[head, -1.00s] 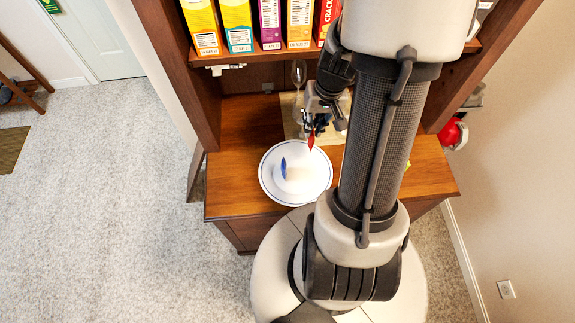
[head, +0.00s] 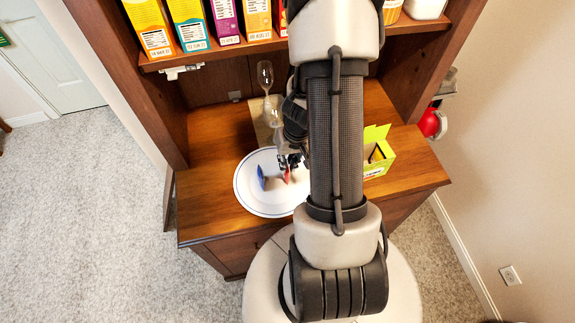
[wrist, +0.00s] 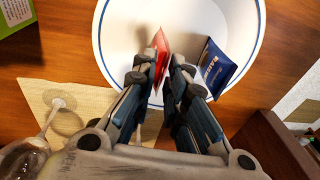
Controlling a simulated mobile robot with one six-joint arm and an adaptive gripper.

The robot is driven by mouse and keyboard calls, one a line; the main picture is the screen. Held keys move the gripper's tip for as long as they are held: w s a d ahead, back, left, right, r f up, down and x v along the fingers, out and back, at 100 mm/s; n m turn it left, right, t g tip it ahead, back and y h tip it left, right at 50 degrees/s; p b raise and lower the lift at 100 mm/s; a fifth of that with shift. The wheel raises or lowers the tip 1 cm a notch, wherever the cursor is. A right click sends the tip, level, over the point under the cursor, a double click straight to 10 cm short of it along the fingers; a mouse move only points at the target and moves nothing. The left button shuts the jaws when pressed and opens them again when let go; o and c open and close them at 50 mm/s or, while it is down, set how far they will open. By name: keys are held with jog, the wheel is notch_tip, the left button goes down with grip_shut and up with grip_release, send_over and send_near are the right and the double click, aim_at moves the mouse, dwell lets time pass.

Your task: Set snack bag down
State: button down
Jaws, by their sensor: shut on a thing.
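The red snack bag (head: 287,175) is pinched upright in my gripper (head: 290,161), over the white blue-rimmed plate (head: 262,206). In the wrist view the red bag (wrist: 161,52) shows edge-on between the fingertips of my gripper (wrist: 164,70). Its lower part is over the inside of the plate (wrist: 130,10); I cannot tell whether it touches the surface. A blue snack bag (head: 261,178) stands on the plate to the left in the head view. It shows to the right of the red bag in the wrist view (wrist: 215,68).
Stemmed glasses (head: 265,74) stand on a light mat (wrist: 80,112) behind the plate. An open yellow-green box (head: 379,160) is right of my arm. Cereal boxes (head: 187,24) line the shelf above. The counter left of the plate (head: 205,195) is clear.

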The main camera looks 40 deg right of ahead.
jog(key=shift+f, duration=0.15)
jog(key=shift+f, duration=0.1)
jog(key=c, duration=1.6)
grip_release()
